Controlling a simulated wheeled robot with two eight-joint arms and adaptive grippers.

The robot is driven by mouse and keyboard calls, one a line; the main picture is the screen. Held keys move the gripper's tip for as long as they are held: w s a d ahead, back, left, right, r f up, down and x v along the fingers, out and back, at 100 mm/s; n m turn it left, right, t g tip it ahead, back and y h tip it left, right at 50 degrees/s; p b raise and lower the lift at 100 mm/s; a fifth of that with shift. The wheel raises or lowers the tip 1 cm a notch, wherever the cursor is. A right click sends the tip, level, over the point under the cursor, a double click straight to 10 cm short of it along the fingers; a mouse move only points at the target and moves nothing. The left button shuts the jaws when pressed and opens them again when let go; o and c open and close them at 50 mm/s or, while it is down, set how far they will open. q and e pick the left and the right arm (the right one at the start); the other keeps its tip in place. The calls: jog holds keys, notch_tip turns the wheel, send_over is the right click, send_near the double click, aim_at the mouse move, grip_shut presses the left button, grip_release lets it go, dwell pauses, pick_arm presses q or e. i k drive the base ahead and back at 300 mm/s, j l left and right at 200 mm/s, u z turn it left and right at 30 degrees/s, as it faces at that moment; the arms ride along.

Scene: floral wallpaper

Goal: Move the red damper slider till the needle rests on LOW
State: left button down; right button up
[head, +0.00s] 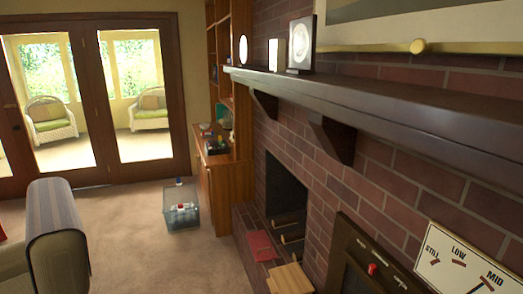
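The red damper slider (372,269) sits on a dark brown panel (352,252) on the brick wall at the lower right of the head view. Beside it to the right is a white dial board (440,238) marked STILL, LOW and MID, with short red-brown marks under the words. The board is cut off by the right and bottom edges. A dark line below MID may be part of the needle, but I cannot tell where it points. Neither of my grippers is in view.
A dark mantel shelf (400,110) juts out above the panel and dial board. The fireplace opening (285,190) holds logs. A red book-like object (260,246) and a wooden block (290,279) lie before it. A clear bin (181,208) stands on open carpet.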

aim_at(372, 270)
jog(key=z, duration=1.1)
jog(key=i+j+z, duration=0.15)
jog(key=j, duration=0.15)
jog(key=i+j+z, duration=0.25)
jog(key=j, duration=0.3)
jog(key=i+j+z, duration=0.1)
jog(key=j, duration=0.25)
